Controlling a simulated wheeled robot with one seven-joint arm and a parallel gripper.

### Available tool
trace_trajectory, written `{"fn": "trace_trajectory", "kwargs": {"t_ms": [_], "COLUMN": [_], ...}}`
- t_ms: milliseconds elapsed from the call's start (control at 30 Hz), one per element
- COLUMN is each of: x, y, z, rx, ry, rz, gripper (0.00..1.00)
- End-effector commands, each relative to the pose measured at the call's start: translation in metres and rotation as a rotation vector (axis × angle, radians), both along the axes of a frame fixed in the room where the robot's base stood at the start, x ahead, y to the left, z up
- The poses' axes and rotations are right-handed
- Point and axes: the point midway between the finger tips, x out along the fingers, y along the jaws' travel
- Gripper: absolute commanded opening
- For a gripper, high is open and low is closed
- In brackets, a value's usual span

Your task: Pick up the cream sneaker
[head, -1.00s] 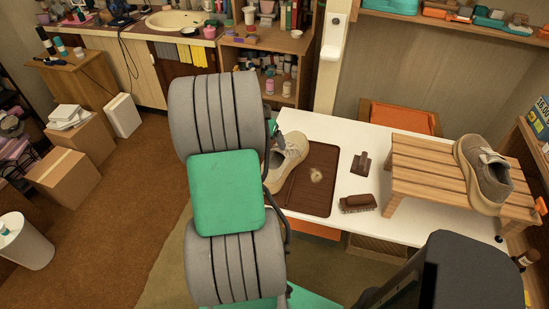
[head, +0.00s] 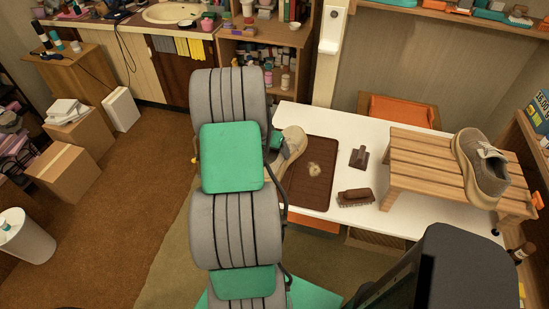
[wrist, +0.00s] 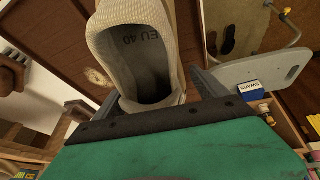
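The cream sneaker (head: 293,146) is on the white table at the left edge of a brown mat, partly hidden behind my arm in the head view. In the wrist view the sneaker (wrist: 140,50) fills the upper middle, its opening facing the camera and "EU 40" printed inside. My gripper (wrist: 155,92) has one dark finger on each side of the sneaker's near end. The fingers look spread, with a small gap at the right one; contact at the left is unclear. The fingertips are hidden in the head view.
The brown mat (head: 322,190) has a pale spot. A brush (head: 355,197) and a dark brown tool (head: 359,157) are right of it. A wooden slatted rack (head: 415,160) holds a grey-beige sneaker (head: 481,167). An orange chair (head: 398,108) stands behind the table.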

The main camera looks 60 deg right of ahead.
Motion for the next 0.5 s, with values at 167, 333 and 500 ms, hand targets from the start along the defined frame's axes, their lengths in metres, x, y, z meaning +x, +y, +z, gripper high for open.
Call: {"fn": "trace_trajectory", "kwargs": {"t_ms": [167,333,500], "x": [0.0007,0.0010,0.0010], "y": [0.0002,0.0003,0.0005], "z": [0.0001,0.0001,0.0001], "rx": [0.000,0.000,0.001], "ry": [-0.001,-0.001,-0.001], "rz": [0.002,0.003,0.002], "gripper": [0.67,0.53,0.39]}}
